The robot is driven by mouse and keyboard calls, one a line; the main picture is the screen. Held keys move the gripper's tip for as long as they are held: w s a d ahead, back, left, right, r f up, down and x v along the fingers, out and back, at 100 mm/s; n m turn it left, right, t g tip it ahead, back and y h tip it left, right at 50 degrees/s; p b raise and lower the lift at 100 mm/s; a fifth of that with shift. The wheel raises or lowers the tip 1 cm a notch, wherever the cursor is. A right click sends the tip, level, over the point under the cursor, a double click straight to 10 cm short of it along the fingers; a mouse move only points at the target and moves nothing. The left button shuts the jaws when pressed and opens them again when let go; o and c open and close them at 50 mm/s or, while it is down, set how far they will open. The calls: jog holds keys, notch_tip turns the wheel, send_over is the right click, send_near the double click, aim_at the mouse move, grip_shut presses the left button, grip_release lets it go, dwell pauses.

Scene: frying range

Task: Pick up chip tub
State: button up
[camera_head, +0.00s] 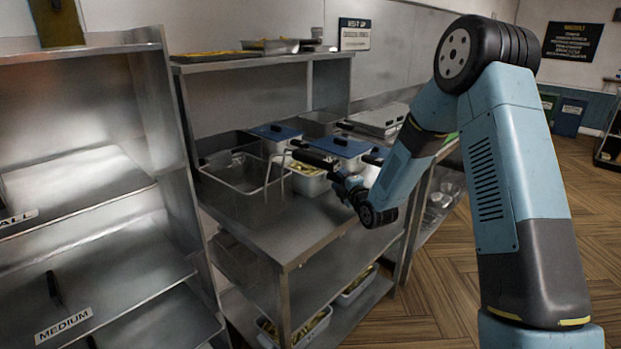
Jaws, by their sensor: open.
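A white tub (308,184) with yellow chips showing at its edge stands on the steel counter, partly hidden behind my gripper. A blue lid (343,146) shows just above it; I cannot tell whether the lid sits on this tub or on one behind. Another blue-lidded tub (275,132) stands farther back to the left. Two open white tubs of chips, one nearer (318,329) and one farther (357,287), stand on the bottom shelf. My gripper (335,158) is open and empty, in front of the blue lid. Contact with the tub cannot be told.
A wire fry basket (240,182) stands left of the tub, its handle rising close to my gripper. The front of the steel counter (290,235) is bare. A shelf with trays (270,46) hangs above. A steel rack labelled MEDIUM (63,325) stands at the left.

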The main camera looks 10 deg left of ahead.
grip_shut()
dwell(0.4)
